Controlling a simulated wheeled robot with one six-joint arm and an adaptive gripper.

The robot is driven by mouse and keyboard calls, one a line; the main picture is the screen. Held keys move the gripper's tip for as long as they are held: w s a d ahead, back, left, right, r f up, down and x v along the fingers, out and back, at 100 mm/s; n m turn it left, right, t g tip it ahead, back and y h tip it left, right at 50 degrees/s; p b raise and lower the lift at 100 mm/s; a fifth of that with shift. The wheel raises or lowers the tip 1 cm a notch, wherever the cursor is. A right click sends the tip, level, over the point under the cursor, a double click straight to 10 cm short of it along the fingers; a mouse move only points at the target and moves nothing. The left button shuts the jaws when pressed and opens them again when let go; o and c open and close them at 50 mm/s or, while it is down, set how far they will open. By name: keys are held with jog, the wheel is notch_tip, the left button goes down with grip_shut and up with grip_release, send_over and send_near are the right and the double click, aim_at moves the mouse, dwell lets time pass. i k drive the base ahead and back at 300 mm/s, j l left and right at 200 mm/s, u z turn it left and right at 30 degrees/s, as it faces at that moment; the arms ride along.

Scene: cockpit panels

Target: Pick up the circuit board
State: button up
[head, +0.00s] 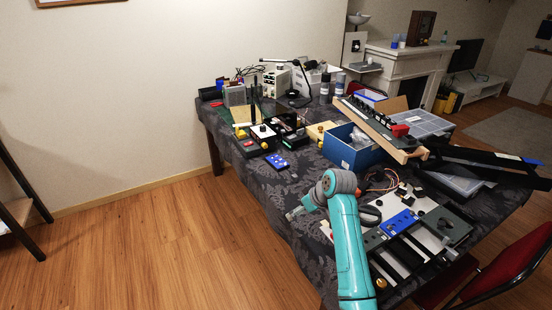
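A small blue board-like piece with pale spots (278,161) lies flat on the dark patterned tablecloth near the table's left edge. It may be the circuit board, but it is too small to be sure. Another blue plate (399,222) lies among the panels at the near right. My gripper (294,213) is at the end of my teal arm, over the near left edge of the table. It is apart from the small blue piece, nearer to the camera. Its fingers are too small to tell whether they are open.
A blue bin (350,153) stands mid-table, with a long wooden-edged panel (375,128) beside it. Black boxes, bottles and a lamp crowd the far end. A red chair (500,275) is at the near right. The wooden floor (150,240) left of the table is clear.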

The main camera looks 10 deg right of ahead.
aim_at(277, 163)
jog(key=i+l, duration=0.1)
jog(key=i, duration=1.1)
